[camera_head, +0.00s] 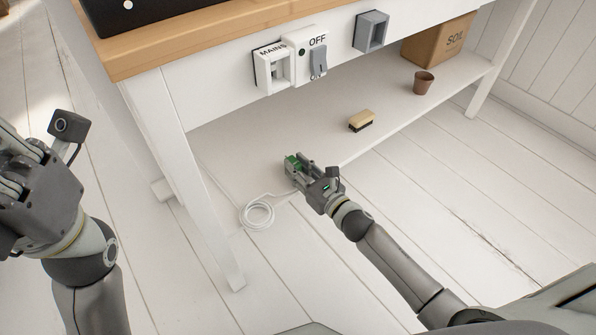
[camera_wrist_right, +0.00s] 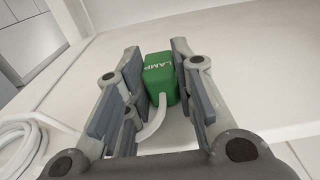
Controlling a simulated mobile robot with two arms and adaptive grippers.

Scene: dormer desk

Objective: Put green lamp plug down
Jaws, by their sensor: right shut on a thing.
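The green lamp plug (camera_head: 291,165) is at the front left part of the lower shelf (camera_head: 235,150). In the right wrist view the plug (camera_wrist_right: 160,79) shows its LAMP label and a white cord at its near end. My right gripper (camera_head: 297,164) is shut on it, with one finger on each side (camera_wrist_right: 158,88). I cannot tell whether the plug touches the shelf. The white cord (camera_head: 257,214) lies coiled to the left of and below the gripper. My left gripper (camera_head: 22,165) is at the left edge, away from the desk, and its fingertips are not clear.
A brush (camera_head: 361,121), a brown pot (camera_head: 423,83) and a SOIL box (camera_head: 440,42) stand further right on the shelf. The MAINS socket (camera_head: 272,70), OFF/ON switch (camera_head: 318,60) and a grey socket box (camera_head: 371,31) are on the desk apron. A desk leg (camera_head: 205,190) stands left of the coil.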

